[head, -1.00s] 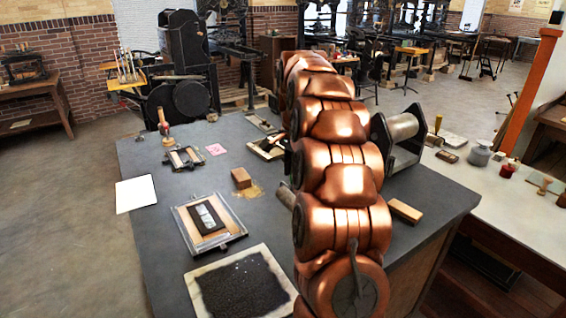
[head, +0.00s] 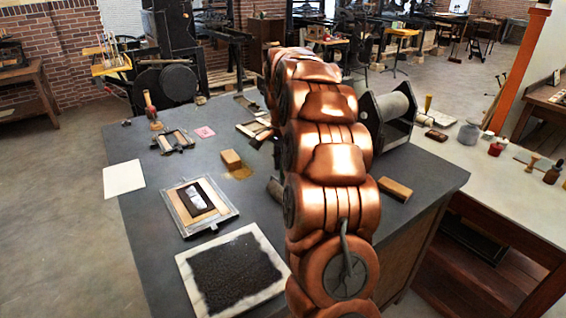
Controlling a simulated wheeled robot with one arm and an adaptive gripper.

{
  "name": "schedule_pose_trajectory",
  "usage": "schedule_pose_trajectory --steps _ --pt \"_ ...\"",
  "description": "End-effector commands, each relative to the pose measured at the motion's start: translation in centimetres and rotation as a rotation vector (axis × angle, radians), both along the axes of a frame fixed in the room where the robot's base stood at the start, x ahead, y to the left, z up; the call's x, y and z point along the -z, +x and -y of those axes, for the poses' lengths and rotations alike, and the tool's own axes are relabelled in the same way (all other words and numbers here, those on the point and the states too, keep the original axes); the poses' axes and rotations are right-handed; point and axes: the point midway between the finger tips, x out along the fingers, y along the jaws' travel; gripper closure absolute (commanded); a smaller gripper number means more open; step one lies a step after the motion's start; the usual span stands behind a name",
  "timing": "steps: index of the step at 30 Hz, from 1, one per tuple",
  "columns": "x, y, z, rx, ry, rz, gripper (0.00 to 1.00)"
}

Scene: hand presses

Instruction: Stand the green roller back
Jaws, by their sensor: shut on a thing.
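My copper arm (head: 325,150) reaches away over the dark grey table and hides its own end. My gripper is not visible behind the arm's links. I cannot make out a green roller; anything held there is hidden. A large grey roller (head: 392,104) in a dark frame stands right of the arm. A light wooden piece (head: 256,130) lies by the arm's far left side, partly hidden.
Another block (head: 395,190) lies right of the arm. A white counter (head: 480,165) stands at right.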

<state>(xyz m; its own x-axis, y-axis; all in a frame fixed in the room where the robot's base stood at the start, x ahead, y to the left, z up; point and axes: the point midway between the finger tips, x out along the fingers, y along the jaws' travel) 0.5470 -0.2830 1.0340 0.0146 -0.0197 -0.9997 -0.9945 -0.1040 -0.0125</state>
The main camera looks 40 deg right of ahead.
Motion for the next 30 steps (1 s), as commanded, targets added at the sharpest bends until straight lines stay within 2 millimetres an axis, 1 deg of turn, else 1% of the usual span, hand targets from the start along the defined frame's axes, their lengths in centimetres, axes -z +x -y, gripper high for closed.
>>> schedule_pose_trajectory --steps 25,26,30 --pt "0.18 -0.01 -0.01 0.000 0.000 0.000 1.00" --pt "0.18 -0.01 -0.01 0.000 0.000 0.000 0.69" --pt "0.19 -0.01 -0.01 0.000 0.000 0.000 0.54"
